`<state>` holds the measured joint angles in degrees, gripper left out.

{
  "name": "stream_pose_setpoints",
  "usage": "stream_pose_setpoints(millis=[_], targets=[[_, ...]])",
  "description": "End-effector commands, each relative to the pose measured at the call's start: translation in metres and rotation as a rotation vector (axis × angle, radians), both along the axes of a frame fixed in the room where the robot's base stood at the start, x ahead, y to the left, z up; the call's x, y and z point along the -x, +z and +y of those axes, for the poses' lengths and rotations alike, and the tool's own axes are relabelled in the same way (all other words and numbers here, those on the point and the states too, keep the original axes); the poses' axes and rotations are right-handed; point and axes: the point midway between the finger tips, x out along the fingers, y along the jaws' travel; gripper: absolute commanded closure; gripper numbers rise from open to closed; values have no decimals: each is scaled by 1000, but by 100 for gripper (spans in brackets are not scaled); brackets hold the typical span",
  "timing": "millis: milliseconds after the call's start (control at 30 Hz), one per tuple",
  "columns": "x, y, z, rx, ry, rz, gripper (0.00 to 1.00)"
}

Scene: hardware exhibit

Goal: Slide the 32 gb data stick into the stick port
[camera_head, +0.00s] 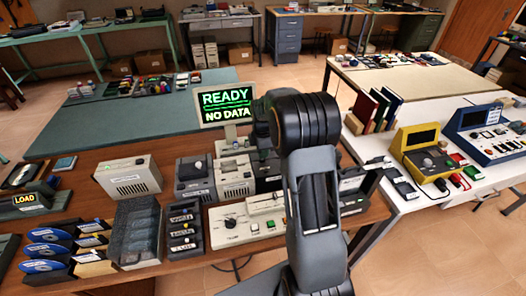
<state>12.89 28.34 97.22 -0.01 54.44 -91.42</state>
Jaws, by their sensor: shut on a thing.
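A monitor (226,104) reading "READY" and "NO DATA" in green stands at the middle of the wooden bench. My own arm rises in front of it and to its right, covering part of the bench behind. My gripper's fingertips are hidden behind my arm, so its hold cannot be seen. I cannot pick out the 32 gb data stick. I cannot tell which opening is the stick port; several grey and beige devices stand below the monitor, among them a beige box (235,178) and a dark grey box (193,178).
A control panel (232,224) with a knob and buttons lies left of my arm. Discs (45,249) in holders and a "LOAD" sign (28,200) are at left. A white table (408,203) with a yellow device (420,150) is at right. A green mat (110,125) has clear room.

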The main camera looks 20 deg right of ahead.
Motion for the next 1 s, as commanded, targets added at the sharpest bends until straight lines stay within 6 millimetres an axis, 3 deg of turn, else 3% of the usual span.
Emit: stream_pose_setpoints(millis=[367,1000], targets=[[0,-2,0,0,0,0,100],[0,-26,0,0,0,0,100]])
